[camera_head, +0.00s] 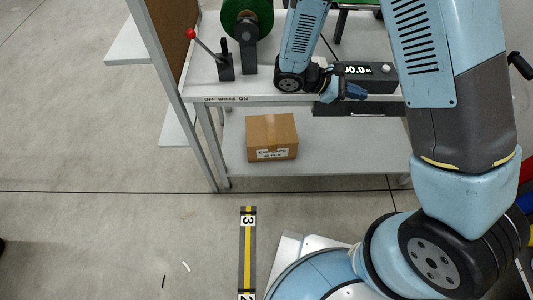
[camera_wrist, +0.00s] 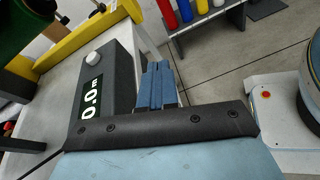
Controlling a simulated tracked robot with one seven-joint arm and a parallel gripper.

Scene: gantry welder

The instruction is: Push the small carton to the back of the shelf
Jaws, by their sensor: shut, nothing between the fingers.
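The small brown carton (camera_head: 272,134) sits on the lower shelf (camera_head: 345,150) of the bench, near its left end and front edge, with a white label on its front. My gripper (camera_head: 355,92) is above and to the right of the carton, at about the height of the bench top, in front of the digital display box (camera_head: 378,70). Its two blue fingers (camera_wrist: 160,82) show in the wrist view, shut together with nothing between them. The carton is not in the wrist view. The back of the shelf is partly hidden under the bench top.
The bench top (camera_head: 210,75) with its front edge overhangs the shelf. A metal post (camera_head: 170,90) stands at the left. The shelf is bare right of the carton. Colored bottles (camera_wrist: 185,10) stand on a rack beyond.

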